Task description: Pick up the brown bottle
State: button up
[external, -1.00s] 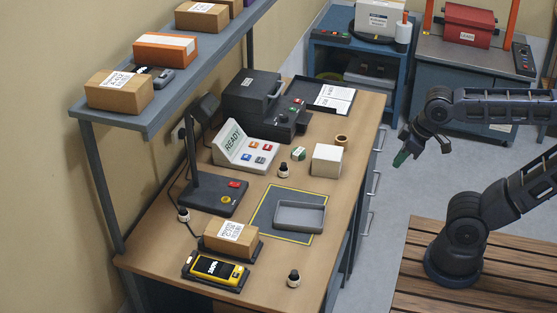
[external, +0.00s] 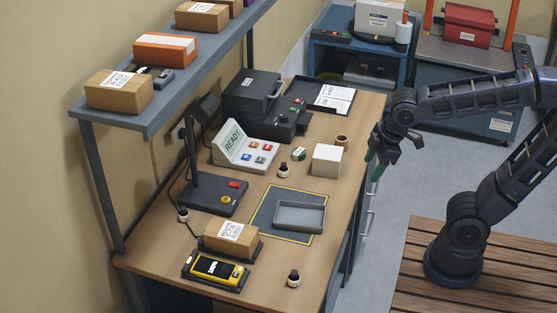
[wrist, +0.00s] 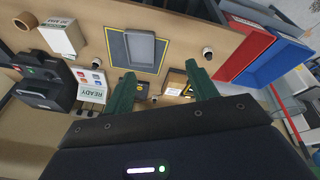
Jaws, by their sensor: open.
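Several small dark bottles with white labels stand upright on the workbench, and I cannot tell which is the brown one. In the external view one (external: 283,170) is by the READY console, one (external: 183,215) is by the lamp base, and one (external: 293,278) is near the front edge. The wrist view shows one bottle (wrist: 207,53) past the right finger and another (wrist: 98,65) by the console. My gripper (external: 374,166) is open and empty, with green fingers, off the bench's right edge. Its fingers also show in the wrist view (wrist: 160,71), apart from every bottle.
A grey tray (external: 299,217) lies on the yellow-edged mat (external: 262,211). A white box (external: 326,160), a cardboard box (external: 229,246) and a yellow handheld device (external: 216,269) stand on the bench (external: 175,258). A shelf (external: 190,90) overhangs the back. Red (wrist: 243,56) and blue bins (wrist: 280,55) show in the wrist view.

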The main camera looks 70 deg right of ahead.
jog(key=w+a+f+n+g, duration=0.2)
jog(key=w+a+f+n, duration=0.5)
jog(key=w+a+n, duration=0.3)
jog(key=n+g, duration=0.2)
jog(key=n, duration=0.5)
send_over(294, 272)
notch_tip(294, 272, down, 12)
jog(key=shift+w+d+r, duration=0.15)
jog(key=shift+r, duration=0.1)
jog(key=shift+a+f+n, duration=0.25)
jog(key=shift+f+n, duration=0.05)
jog(key=shift+f, duration=0.2)
notch_tip(294, 272, down, 5)
jog(key=shift+r, duration=0.1)
jog(key=shift+d+f, duration=0.15)
jog(key=shift+f, duration=2.6)
jog(key=c, duration=1.1)
